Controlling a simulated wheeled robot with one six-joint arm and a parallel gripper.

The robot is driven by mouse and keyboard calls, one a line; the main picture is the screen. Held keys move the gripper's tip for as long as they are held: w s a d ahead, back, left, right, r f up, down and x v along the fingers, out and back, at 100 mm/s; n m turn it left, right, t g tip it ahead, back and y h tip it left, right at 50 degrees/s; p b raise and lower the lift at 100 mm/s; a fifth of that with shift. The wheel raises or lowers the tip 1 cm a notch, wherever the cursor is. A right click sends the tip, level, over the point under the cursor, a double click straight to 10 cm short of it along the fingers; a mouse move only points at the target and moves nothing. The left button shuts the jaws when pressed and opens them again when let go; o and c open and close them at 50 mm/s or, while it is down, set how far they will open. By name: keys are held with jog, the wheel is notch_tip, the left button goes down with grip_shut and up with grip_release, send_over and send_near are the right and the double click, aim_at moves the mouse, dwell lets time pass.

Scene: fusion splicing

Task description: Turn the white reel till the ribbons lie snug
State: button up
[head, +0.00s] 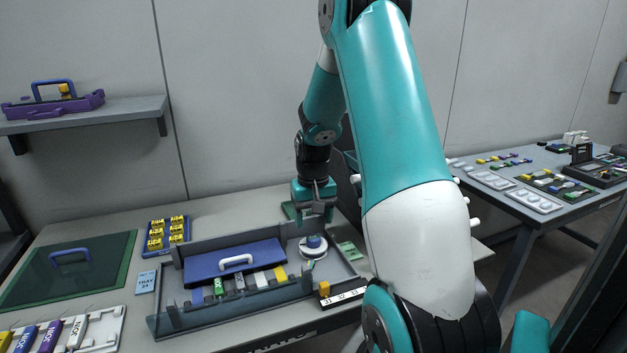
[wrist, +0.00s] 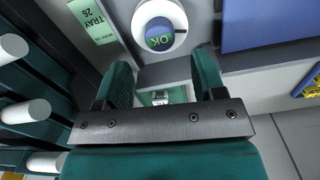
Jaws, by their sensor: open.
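The white reel (head: 312,253) sits in the right part of the grey tray (head: 160,326), with a blue knob on top. In the wrist view the white reel (wrist: 171,12) shows at the top, its cap (wrist: 160,36) partly green and marked "OK". My gripper (head: 314,212) is open and empty, above and behind the reel in the head view. In the wrist view my gripper (wrist: 163,76) has its fingers apart, not around the reel. A thin strand leaves the reel's near side; how snug the ribbons lie is too small to tell.
A blue lid with a white handle (head: 236,262) lies in the tray, with several coloured pieces in front. A green label (head: 348,250) is right of the reel. Yellow blocks (head: 167,234) stand behind left. A dark green panel (head: 70,268) lies far left.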

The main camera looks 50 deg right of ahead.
aim_at(313, 236)
notch_tip(313, 236, up, 12)
dwell(0.3)
dwell(0.4)
jog(key=a+r+n+t+y+p, duration=0.1)
jog(key=a+r+n, duration=0.15)
jog(key=a, duration=0.75)
jog(key=a+r+n+p, duration=0.2)
jog(key=a+n, duration=0.2)
jog(key=a, duration=0.7)
jog(key=s+a+r+n+g+y+p, duration=0.1)
jog(key=s+a+n+y, duration=0.2)
jog(key=s+a+n, duration=0.5)
jog(key=s+a, duration=0.7)
jog(key=a, duration=0.2)
jog(key=shift+s+a+r, duration=0.2)
jog(key=shift+a+r, duration=0.05)
jog(key=shift+r, duration=0.15)
